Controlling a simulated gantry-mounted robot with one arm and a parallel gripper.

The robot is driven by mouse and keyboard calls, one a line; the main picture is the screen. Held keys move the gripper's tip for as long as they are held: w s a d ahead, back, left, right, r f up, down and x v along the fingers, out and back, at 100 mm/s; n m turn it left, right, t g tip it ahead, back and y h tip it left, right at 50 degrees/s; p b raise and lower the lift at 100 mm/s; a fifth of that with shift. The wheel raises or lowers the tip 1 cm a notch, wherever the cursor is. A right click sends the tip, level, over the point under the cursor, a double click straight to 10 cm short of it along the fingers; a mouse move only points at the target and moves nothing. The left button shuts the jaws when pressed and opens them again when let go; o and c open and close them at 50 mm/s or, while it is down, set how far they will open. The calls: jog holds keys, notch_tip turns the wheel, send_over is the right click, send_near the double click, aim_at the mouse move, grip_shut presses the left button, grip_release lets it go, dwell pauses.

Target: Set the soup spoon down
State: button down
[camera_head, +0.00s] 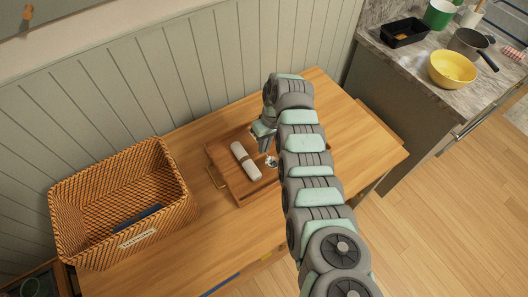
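My gripper (264,140) points down over the right part of a wooden tray (227,161) on the wooden table. My arm hides much of it, and its finger opening cannot be made out. A small shiny metal piece (271,161) shows just below the gripper, at the arm's left edge. It looks like part of the soup spoon; the rest is hidden. I cannot tell whether it touches the tray or is held.
A rolled cream napkin with a dark band (245,161) lies on the tray. A rattan basket (122,205) stands to the left. Bare tabletop (352,130) lies to the right. Beyond is a counter with a yellow bowl (452,70), a pot (467,42) and a black tray (405,32).

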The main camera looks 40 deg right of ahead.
aim_at(263, 158)
jog(key=shift+d+b+x, duration=0.2)
jog(key=shift+b+x, duration=0.15)
jog(key=shift+x, duration=0.65)
jog(key=shift+d+b+x, duration=0.2)
jog(key=shift+b+x, duration=0.1)
jog(key=shift+x, duration=0.65)
jog(key=shift+s+f, duration=0.1)
jog(key=shift+f, duration=0.15)
jog(key=c, duration=1.6)
grip_release()
jog(key=shift+a, duration=0.1)
jog(key=shift+d+r, duration=0.25)
jog(key=shift+r, duration=0.3)
jog(key=v, duration=1.1)
jog(key=shift+p, duration=0.35)
jog(key=shift+s+a+r, duration=0.1)
jog(key=shift+a, duration=0.05)
